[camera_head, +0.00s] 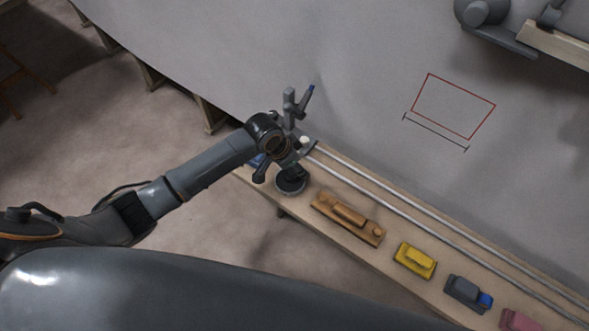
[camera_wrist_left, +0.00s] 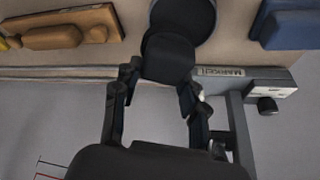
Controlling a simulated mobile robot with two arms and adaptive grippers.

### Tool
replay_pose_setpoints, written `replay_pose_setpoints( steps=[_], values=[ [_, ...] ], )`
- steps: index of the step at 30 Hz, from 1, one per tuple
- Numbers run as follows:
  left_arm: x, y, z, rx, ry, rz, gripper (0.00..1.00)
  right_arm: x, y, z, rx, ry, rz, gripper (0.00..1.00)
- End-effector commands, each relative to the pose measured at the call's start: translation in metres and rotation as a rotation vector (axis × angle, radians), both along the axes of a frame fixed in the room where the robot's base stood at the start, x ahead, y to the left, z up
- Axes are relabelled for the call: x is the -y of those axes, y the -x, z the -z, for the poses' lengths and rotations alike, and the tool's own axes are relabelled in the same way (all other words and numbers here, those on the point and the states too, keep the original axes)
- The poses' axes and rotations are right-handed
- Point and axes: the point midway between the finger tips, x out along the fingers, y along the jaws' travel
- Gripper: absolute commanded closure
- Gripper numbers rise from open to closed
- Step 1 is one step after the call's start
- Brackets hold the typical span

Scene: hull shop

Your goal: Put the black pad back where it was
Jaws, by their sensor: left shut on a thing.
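My left gripper (camera_head: 284,167) is over the far left end of the long wooden shelf (camera_head: 385,262). In the left wrist view the left gripper (camera_wrist_left: 158,92) has its fingers on either side of a black pad (camera_wrist_left: 168,57) and is shut on it. A round dark disc (camera_wrist_left: 183,16) shows just beyond the fingers. In the head view the dark round shape (camera_head: 290,184) sits under the gripper at shelf level. I cannot tell whether the disc is part of the pad or a holder under it. My right gripper is not in view.
A rail carriage labelled marker (camera_wrist_left: 224,72) is close beside the fingers. Two metal rails (camera_head: 420,216) run along the shelf. An orange-brown block (camera_head: 347,218), a yellow block (camera_head: 414,260), a grey one (camera_head: 466,293) and a pink one (camera_head: 520,321) line the shelf. A blue block (camera_wrist_left: 292,28) is nearby.

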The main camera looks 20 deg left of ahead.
Motion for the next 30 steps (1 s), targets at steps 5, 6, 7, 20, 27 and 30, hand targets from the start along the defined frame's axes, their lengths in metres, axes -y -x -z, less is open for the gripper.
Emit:
replay_pose_setpoints(
  steps=[5,6,7,20,27,30],
  values=[
    [-0.007,-0.008,0.013,-0.001,0.000,0.000,0.85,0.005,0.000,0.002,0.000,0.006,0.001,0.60],
    [-0.009,-0.010,0.016,-0.001,0.000,0.000,0.85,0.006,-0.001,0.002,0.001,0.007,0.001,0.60],
    [-0.010,-0.012,0.019,-0.001,0.000,-0.001,0.85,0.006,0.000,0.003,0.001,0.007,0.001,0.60],
    [-0.010,-0.012,0.049,0.001,0.000,0.001,0.85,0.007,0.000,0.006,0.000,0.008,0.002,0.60],
    [-0.010,-0.011,0.051,0.000,0.000,0.001,0.39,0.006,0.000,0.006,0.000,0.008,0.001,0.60],
    [-0.010,-0.011,0.051,0.000,0.000,0.001,0.35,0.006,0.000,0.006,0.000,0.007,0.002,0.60]
  ],
)
